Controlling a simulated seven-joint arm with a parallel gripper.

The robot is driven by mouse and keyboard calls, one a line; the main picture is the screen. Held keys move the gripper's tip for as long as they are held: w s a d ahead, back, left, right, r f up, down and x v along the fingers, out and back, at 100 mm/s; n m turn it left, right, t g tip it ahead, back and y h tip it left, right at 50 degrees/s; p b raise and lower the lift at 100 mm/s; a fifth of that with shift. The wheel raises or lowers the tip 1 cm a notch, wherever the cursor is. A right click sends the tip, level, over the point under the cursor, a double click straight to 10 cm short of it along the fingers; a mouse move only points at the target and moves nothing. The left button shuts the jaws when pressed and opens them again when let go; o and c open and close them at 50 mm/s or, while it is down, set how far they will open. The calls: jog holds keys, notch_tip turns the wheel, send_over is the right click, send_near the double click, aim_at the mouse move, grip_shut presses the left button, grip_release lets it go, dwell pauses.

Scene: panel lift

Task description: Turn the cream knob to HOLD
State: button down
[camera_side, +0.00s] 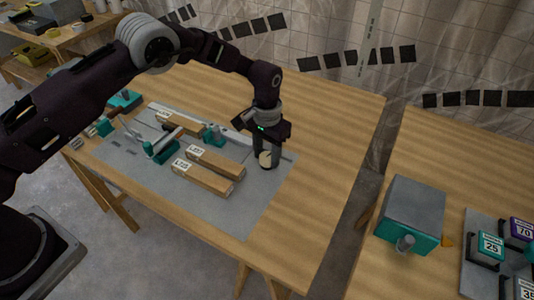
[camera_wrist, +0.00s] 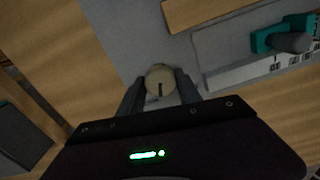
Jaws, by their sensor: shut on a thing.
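The cream knob (camera_wrist: 160,82) is round with a dark pointer line on its top. It stands on the grey panel (camera_side: 250,208), near the panel's right end in the side view. My gripper (camera_side: 266,158) points down over the knob, with its fingers on either side of it. In the wrist view my gripper (camera_wrist: 160,92) is shut on the knob, one finger at its left and one at its right. The pointer line runs toward the bottom of the wrist view. I cannot make out a HOLD mark; any lettering around the knob is hidden or too small to read.
Labelled wooden blocks (camera_side: 202,178) lie on the panel left of my gripper. Teal fittings (camera_side: 160,150) stand farther left. The wooden table (camera_side: 330,130) is bare right of the panel. A second table at right holds a grey and teal box (camera_side: 413,212) and several labelled blocks (camera_side: 487,248).

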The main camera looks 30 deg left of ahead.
aim_at(267, 156)
jog(key=m, duration=0.4)
jog(key=shift+m, duration=0.7)
jog(key=c, duration=0.8)
grip_release()
jog(key=shift+c, duration=0.2)
notch_tip(267, 156, up, 7)
jog(key=shift+r, duration=0.1)
